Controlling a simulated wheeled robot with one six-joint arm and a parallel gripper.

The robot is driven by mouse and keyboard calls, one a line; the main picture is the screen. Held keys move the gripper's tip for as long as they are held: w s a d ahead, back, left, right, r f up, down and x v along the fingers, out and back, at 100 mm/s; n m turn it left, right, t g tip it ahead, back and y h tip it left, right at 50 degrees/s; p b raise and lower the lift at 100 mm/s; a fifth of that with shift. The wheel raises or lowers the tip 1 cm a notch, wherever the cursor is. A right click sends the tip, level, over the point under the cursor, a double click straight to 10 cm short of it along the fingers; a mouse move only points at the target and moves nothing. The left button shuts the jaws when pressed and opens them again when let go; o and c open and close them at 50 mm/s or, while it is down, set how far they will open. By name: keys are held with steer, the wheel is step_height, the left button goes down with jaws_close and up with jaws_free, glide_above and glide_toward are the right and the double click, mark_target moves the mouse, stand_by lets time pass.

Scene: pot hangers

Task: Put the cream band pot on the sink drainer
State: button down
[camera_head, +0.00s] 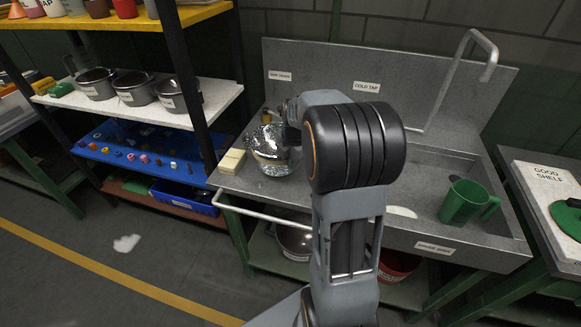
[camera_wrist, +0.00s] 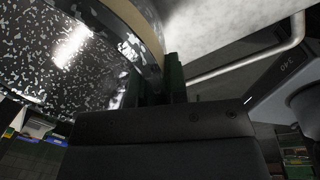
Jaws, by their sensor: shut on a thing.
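The cream band pot (camera_head: 270,152) is a shiny, speckled metal pot at the left end of the sink unit, over the drainer (camera_head: 246,183). In the wrist view its speckled wall (camera_wrist: 62,62) and cream band (camera_wrist: 138,28) fill the upper left. My gripper (camera_wrist: 172,72) is shut on the pot at its banded rim. In the head view my arm hides the gripper and the pot's right side. I cannot tell whether the pot's base touches the drainer or hangs just above it.
Cream blocks (camera_head: 232,161) sit just left of the pot. A rail (camera_head: 262,214) runs along the front edge. A green jug (camera_head: 466,202) stands at the basin, below the tall tap (camera_head: 455,85). Several pots (camera_head: 134,92) stand on the white shelf at left.

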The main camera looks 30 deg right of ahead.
mark_target(291, 171)
steer(key=shift+w+f, duration=0.15)
steer(key=shift+f, duration=1.45)
steer(key=shift+f, duration=0.2)
steer(key=c, duration=1.1)
jaws_free()
steer(key=shift+c, duration=0.2)
